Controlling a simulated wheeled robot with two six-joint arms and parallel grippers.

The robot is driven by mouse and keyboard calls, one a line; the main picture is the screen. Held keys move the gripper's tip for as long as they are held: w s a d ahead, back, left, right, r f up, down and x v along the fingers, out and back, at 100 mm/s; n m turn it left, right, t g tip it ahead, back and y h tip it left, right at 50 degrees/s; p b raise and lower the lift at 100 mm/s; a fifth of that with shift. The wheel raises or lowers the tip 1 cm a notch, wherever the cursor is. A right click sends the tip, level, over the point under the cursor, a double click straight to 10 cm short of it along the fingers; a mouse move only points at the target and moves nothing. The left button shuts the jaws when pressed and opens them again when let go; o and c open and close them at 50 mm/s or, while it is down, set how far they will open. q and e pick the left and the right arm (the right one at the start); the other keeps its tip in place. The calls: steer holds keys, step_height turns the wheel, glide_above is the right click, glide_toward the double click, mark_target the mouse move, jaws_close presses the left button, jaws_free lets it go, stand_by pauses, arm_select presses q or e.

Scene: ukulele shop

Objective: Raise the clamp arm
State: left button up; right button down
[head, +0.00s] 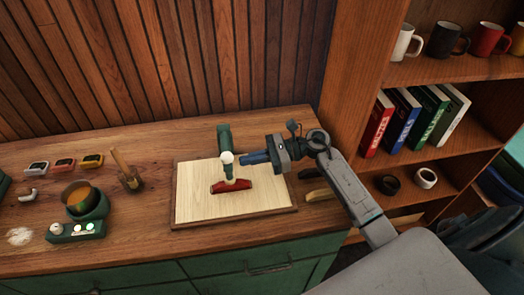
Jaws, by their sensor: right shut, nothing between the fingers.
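A small clamp stands on the pale board (190,208) on the wooden counter. It shows a dark green arm (224,136), a white round part (227,158) below it, and a red bar (231,186) at the bottom. My right gripper (248,158) comes in from the right with its blue fingers shut and empty. Its fingertips are close to the right side of the white part; I cannot tell whether they touch. My left gripper is not in view.
To the left on the counter are a dark green device with a pot (86,201), a wooden-handled brush (126,170) and several small colored tins (64,164). A shelf (440,72) with mugs and books stands at the right. A wood-slat wall (180,55) is behind.

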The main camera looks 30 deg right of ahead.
mark_target(226, 150)
steer(key=p+x, duration=0.1)
steer(key=x, duration=0.2)
steer(key=shift+a+r, duration=0.1)
steer(key=shift+w+a, duration=0.15)
steer(key=shift+a, duration=0.25)
steer(key=shift+d, duration=0.15)
